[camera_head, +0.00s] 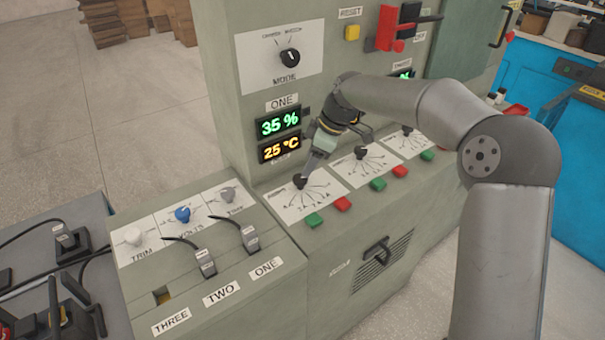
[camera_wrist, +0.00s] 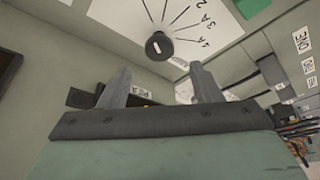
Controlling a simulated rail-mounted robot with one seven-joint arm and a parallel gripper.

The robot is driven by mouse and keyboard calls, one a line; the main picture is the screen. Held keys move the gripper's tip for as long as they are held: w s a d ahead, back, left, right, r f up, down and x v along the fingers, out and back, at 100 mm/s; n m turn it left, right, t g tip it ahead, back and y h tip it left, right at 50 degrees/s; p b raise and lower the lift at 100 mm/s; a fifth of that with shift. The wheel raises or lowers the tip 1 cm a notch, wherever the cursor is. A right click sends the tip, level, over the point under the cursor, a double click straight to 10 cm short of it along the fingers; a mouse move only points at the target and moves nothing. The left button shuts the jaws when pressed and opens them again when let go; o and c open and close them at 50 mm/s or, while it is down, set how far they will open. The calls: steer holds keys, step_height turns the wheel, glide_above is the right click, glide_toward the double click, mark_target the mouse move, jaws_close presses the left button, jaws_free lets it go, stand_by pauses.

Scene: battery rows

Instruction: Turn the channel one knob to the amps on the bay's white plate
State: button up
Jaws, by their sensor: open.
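The channel one knob (camera_head: 300,181) is a small black knob on a white dial plate (camera_head: 325,188) below the "ONE" readouts. In the wrist view the knob (camera_wrist: 158,46) shows a short white mark, with scale lines and the figures 2, 3 A and 4 A beside it. My gripper (camera_head: 307,170) is just above the knob. In the wrist view my gripper (camera_wrist: 161,76) is open and empty, the knob just beyond and between its fingertips, apparently untouched. I cannot read an amps figure on a bay's white plate; the white bay label "ONE" (camera_head: 266,267) is visible.
Two more dials (camera_head: 362,152) stand to the right. Green (camera_head: 314,220) and red (camera_head: 343,204) buttons line the panel's front edge. The readouts (camera_head: 279,135) show 35 % and 25 °C. Plugs (camera_head: 205,262) with cables sit at the left, below the TRIM and VOLTS knobs.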

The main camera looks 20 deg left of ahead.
mark_target(300, 178)
steer(key=x, duration=0.6)
steer(key=c, duration=1)
